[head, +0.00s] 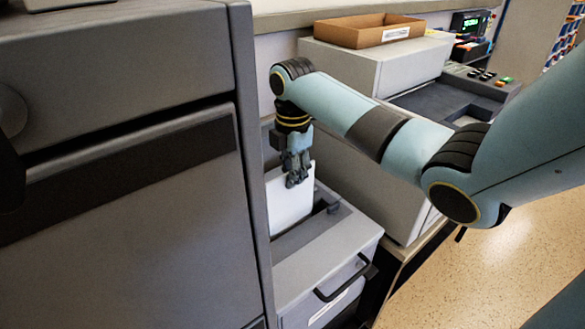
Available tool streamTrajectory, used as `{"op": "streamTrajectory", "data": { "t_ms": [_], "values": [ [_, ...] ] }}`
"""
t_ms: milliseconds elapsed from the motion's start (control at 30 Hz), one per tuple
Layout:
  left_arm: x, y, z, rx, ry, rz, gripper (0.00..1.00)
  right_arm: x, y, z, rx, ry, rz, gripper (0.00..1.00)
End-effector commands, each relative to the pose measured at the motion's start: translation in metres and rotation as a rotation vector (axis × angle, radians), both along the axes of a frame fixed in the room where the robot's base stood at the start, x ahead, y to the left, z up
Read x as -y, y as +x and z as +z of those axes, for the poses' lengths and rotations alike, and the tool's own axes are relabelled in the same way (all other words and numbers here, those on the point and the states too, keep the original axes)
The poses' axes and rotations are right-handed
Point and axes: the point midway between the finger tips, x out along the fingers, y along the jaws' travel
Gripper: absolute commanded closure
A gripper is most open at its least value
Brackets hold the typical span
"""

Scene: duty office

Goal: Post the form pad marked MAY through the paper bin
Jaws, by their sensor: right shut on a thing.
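My right gripper (294,176) points down and is shut on the top edge of a white pad (289,207), the form pad. The pad hangs upright, slightly tilted, over the open top of the grey paper bin (330,251). Its lower edge is at the dark opening; I cannot tell how deep it sits in it. No MAY marking can be read on the pad from here. The bin has a black handle and a white label on its front. My left gripper is not in view.
A large grey cabinet (120,220) stands close on the left of the bin. To the right is a grey machine (370,70) with a cardboard tray (368,31) on top. A dark device with a green display (470,22) stands at the back. Speckled floor (455,270) is open at right.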

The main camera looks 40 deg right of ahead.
Motion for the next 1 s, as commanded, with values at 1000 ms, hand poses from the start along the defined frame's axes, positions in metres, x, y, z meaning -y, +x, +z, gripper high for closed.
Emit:
{"op": "streamTrajectory", "data": {
  "t_ms": [1000],
  "values": [
    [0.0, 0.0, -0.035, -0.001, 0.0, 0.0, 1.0, 0.0, 0.0, -0.068, 0.0, 0.001, 0.0, 1.0]
  ]
}}
